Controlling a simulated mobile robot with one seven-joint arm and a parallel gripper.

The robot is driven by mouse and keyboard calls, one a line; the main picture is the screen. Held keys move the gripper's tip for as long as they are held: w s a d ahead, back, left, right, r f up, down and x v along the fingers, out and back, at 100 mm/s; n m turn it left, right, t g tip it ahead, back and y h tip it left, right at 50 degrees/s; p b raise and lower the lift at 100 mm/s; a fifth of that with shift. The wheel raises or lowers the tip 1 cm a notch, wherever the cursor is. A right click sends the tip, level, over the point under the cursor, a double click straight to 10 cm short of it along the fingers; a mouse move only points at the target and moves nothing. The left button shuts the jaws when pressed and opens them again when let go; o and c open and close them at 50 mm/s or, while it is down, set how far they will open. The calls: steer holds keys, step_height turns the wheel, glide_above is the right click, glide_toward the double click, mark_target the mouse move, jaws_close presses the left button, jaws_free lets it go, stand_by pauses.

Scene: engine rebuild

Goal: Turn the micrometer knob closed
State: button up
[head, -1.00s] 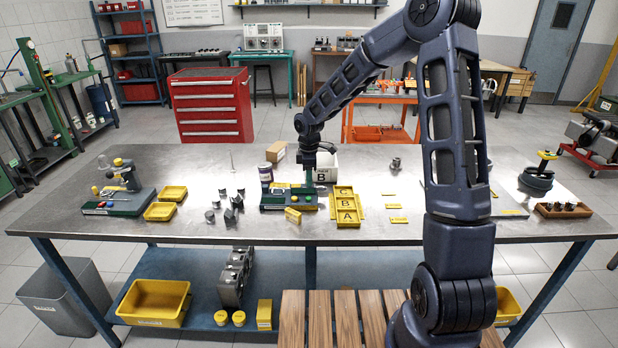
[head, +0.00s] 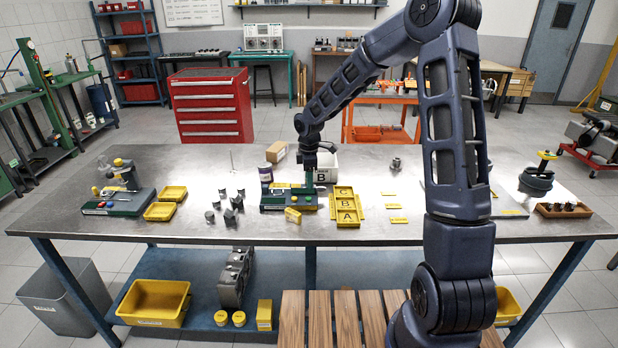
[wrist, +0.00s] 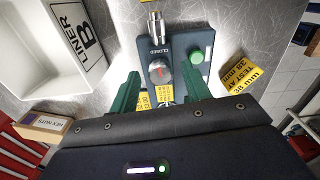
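The micrometer knob (wrist: 158,72) is a round grey dial with a red pointer mark. It sits on a dark blue-grey block (wrist: 186,58), below a small label that reads CLOSED, with a metal barrel (wrist: 155,28) beyond it. My gripper (wrist: 161,77) has two green fingers spread apart, one on each side of the knob, with gaps visible; I see no contact. In the head view, my gripper (head: 309,178) points down at the green fixture (head: 277,202) on the bench; the knob is too small to make out there.
A white bin marked LINER B (wrist: 40,50) stands close on the left in the wrist view. A yellow tag (wrist: 238,73) lies at right. Yellow trays (head: 346,221) stand right of the fixture, and several grey metal parts (head: 231,216) stand to its left.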

step_height(320, 180, up, 11)
stand_by(0.6)
steer(key=shift+f, duration=0.1)
steer(key=shift+d, duration=0.1)
